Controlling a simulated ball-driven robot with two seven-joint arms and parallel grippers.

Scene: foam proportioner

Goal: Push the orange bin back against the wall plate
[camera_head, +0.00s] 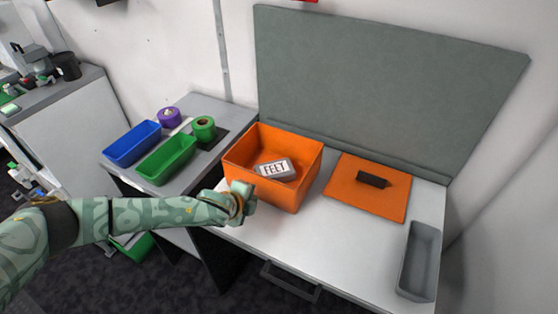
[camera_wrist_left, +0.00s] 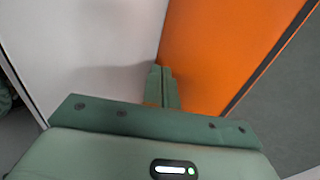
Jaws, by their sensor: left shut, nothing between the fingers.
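The orange bin (camera_head: 262,192) stands open-topped on the white table, with a grey block marked FEET (camera_head: 274,169) inside it. The grey-green wall plate (camera_head: 380,85) stands upright along the table's back edge, behind the bin. My left gripper (camera_head: 248,194) is shut and empty at the bin's front left corner. In the left wrist view the shut fingers (camera_wrist_left: 161,88) are close to the bin's orange wall (camera_wrist_left: 225,50); I cannot tell whether they touch it. My right gripper is not in view.
An orange lid (camera_head: 356,202) with a dark handle lies right of the bin. A grey tray (camera_head: 418,262) sits at the right edge. Blue (camera_head: 133,144) and green (camera_head: 167,160) bins and tape rolls (camera_head: 203,128) stand on the left table. The table front (camera_head: 310,240) is clear.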

